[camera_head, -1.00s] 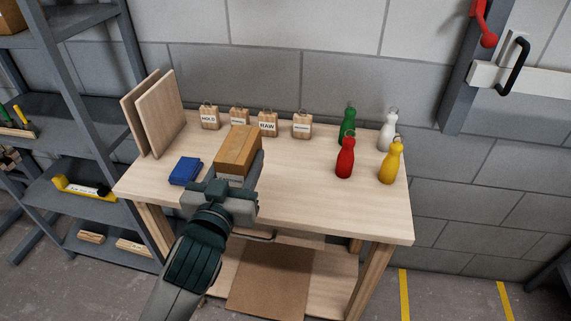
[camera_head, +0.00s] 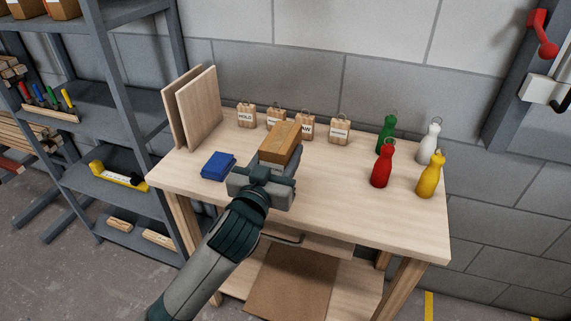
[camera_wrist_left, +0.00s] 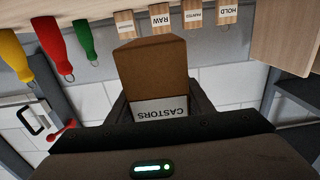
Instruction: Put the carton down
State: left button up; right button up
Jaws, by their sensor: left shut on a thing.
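The carton (camera_head: 281,142) is a brown box with a tape strip. In the left wrist view the carton (camera_wrist_left: 155,75) carries a white label reading CASTORS, upside down in that view. My left gripper (camera_head: 270,170) is shut on it, with a finger on either side. The carton is over the back half of the workbench (camera_head: 350,215), in front of the wooden tags. I cannot tell whether its underside touches the top. My right gripper is not in view.
A blue box (camera_head: 217,166) lies left of the gripper. Wooden tags (camera_head: 246,115) stand along the back, one partly hidden by the carton. Red (camera_head: 382,165), green (camera_head: 387,133), white (camera_head: 430,140) and yellow (camera_head: 431,175) bottles stand right. Boards (camera_head: 198,108) stand left. The front right is clear.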

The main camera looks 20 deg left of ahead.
pick_arm(q)
jog(key=w+f, duration=0.2)
jog(key=w, duration=0.1)
jog(key=w+f, duration=0.1)
jog(key=w, duration=0.1)
jog(key=shift+w+a, duration=0.1)
jog(key=shift+a, duration=0.25)
jog(key=shift+f, duration=0.1)
notch_tip(320, 180, down, 3)
jog(key=shift+f, duration=0.45)
jog(key=shift+f, duration=0.15)
